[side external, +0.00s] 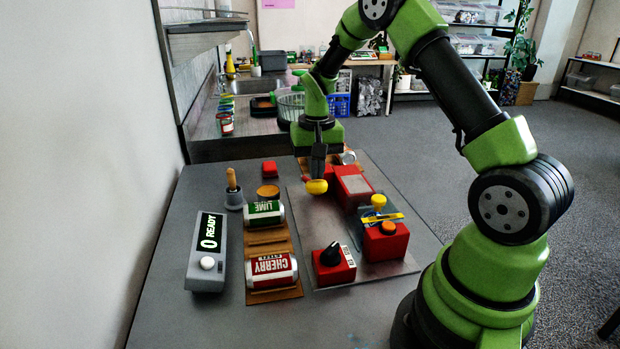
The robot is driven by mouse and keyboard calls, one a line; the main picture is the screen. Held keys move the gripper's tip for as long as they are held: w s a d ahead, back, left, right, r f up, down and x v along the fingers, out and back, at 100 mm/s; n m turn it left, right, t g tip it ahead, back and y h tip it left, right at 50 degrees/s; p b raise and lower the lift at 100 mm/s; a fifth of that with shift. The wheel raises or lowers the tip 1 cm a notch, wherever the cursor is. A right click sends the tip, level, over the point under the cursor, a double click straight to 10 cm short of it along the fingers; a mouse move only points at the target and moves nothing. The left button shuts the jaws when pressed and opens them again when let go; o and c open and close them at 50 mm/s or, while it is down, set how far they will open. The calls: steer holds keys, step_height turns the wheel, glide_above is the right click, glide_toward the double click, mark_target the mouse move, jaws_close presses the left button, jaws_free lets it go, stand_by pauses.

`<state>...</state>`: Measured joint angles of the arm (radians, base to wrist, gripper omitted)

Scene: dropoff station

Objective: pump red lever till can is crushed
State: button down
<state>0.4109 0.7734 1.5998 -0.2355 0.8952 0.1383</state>
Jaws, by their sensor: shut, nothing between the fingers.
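My gripper (318,172) is shut and empty, pointing down at the far side of the metal plate. Its tips are right at or just above a yellow knob (316,187); I cannot tell whether they touch. A red piece (306,178) shows behind the knob, and whether it is the lever's arm is unclear. A red block with a grey top (353,185) stands just right of the knob. A silvery round thing (347,157), maybe a can end, shows behind that block, partly hidden. A lime can (264,209) and a cherry can (272,267) lie on brown racks.
The metal plate (300,220) also holds a red box with a black dial (334,264) and a red box with an orange button (387,240). A grey display box (206,265) reads "0 READY". A wooden-handled tool (232,182) stands in a grey cup.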

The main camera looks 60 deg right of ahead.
mark_target(317, 194)
steer(key=shift+f, duration=0.1)
steer(key=shift+s+a+f, duration=0.15)
steer(key=shift+f, duration=0.6)
steer(key=shift+s+a+f, duration=0.15)
steer(key=shift+f, duration=0.95)
steer(key=shift+s+f, duration=0.1)
steer(key=shift+f, duration=0.85)
